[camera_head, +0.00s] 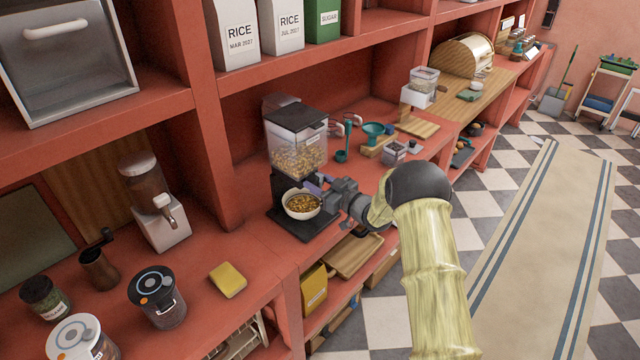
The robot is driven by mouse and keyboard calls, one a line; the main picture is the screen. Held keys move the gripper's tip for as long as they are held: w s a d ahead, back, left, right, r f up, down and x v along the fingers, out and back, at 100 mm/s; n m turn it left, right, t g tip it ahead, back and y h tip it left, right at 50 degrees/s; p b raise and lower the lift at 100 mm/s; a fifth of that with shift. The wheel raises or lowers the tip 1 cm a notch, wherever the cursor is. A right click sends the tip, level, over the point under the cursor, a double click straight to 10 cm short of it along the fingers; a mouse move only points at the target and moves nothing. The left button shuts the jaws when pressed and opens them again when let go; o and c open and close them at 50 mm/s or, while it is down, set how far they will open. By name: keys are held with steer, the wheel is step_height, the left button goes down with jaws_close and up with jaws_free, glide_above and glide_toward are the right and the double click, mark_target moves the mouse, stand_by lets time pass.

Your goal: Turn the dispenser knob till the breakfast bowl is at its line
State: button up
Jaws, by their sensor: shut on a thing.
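The cereal dispenser (297,143) stands on the red shelf, with a clear hopper of cereal and a dark lid. The breakfast bowl (302,216) is white and sits upright on the dispenser's dark base, below the hopper. Brown cereal lies inside it; its fill line is too small to make out. My gripper (325,189) reaches in from the right, just above and beside the bowl, below the hopper. It is shut on the dispenser knob, which is mostly hidden by the jaws. How far the knob is turned cannot be seen.
A yellow sponge (228,279) and a lidded canister (157,297) stand left on the shelf. A teal funnel (373,131) and a small canister (393,154) stand right of the dispenser. Rice boxes (235,35) sit above. The checkered floor at right is mostly clear.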

steer(key=shift+f+b, duration=0.2)
steer(key=shift+b, duration=0.15)
steer(key=n+b, duration=0.3)
steer(key=b, duration=0.2)
steer(key=shift+f, duration=0.1)
steer(key=shift+r+n+b, duration=0.2)
steer(key=shift+n+b, duration=0.6)
steer(key=shift+b, duration=0.1)
steer(key=o, duration=1)
steer(key=shift+r, duration=0.1)
steer(key=shift+c, duration=0.2)
steer(key=shift+s+d, duration=0.1)
steer(key=b+v, duration=0.4)
steer(key=v, duration=1.3)
